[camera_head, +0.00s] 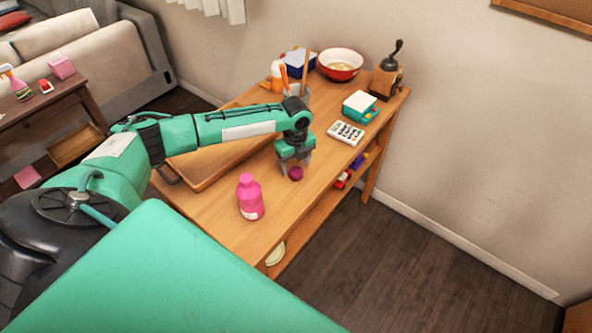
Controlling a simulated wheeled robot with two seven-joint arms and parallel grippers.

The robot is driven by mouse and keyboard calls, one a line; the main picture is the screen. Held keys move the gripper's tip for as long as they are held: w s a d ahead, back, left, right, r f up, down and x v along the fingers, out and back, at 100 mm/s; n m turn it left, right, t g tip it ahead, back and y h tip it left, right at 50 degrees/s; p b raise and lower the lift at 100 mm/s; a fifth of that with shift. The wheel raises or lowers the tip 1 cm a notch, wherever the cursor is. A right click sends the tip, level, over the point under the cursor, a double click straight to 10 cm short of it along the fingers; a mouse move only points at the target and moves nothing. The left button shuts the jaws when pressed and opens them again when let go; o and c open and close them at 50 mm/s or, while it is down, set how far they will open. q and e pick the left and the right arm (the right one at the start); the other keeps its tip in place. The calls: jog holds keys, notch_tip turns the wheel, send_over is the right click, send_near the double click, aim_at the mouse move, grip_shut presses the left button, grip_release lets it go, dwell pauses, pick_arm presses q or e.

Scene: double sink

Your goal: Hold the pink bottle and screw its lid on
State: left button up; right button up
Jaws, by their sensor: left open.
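The pink bottle (250,199) stands upright on the wooden table, near its front edge. A small dark magenta round lid (296,173) lies on the table, behind and to the right of the bottle. My left gripper (295,166) points down right over the lid, its jaws open. I cannot tell whether the fingers touch the lid. My right gripper is out of view.
A wooden tray (200,178) lies left on the table (222,226), behind the bottle. A calculator-like keypad (346,133), a teal-and-white box (361,105), a coffee grinder (387,76) and a red bowl (340,66) stand toward the far end.

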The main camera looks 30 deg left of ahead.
aim_at(296, 173)
pick_arm(q)
jog(key=shift+f, duration=1.3)
jog(key=shift+c, duration=0.4)
jog(key=c, duration=0.9)
